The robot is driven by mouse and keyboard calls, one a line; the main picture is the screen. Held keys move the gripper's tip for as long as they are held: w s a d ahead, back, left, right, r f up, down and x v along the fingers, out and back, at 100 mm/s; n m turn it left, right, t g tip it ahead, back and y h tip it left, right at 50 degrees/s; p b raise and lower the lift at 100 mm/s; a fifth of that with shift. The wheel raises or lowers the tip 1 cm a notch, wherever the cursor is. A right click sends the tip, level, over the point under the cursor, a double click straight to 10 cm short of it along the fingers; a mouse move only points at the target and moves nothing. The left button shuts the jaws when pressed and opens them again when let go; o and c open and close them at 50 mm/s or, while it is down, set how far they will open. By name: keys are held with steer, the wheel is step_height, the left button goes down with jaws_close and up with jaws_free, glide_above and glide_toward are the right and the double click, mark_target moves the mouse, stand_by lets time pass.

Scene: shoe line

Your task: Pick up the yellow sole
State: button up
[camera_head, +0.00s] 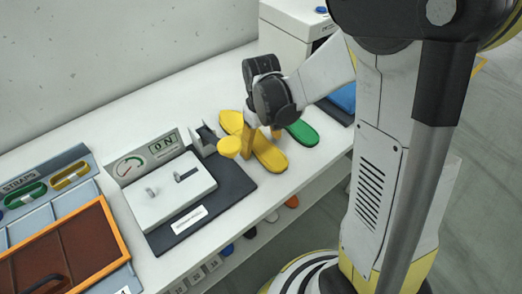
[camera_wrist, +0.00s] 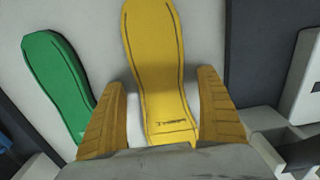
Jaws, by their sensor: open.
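The yellow sole (camera_head: 270,156) lies flat on the white table, partly hidden by my gripper in the head view. In the wrist view the yellow sole (camera_wrist: 155,50) runs lengthwise between my two fingers. My gripper (camera_head: 247,143) is over the sole, pointing down. In the wrist view my gripper (camera_wrist: 161,82) is open, with one yellow finger on each side of the sole and a visible gap on both sides. Whether the fingertips touch the table cannot be told.
A green sole (camera_head: 302,132) lies close beside the yellow one, near the left finger in the wrist view (camera_wrist: 55,80). A grey-white machine with a gauge (camera_head: 173,190) stands to the left. Further left are a straps tray (camera_head: 35,205) and an orange-rimmed brown tray (camera_head: 108,222).

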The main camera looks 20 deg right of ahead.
steer(key=shift+f, duration=0.15)
steer(key=c, duration=1.5)
steer(key=shift+o, duration=0.2)
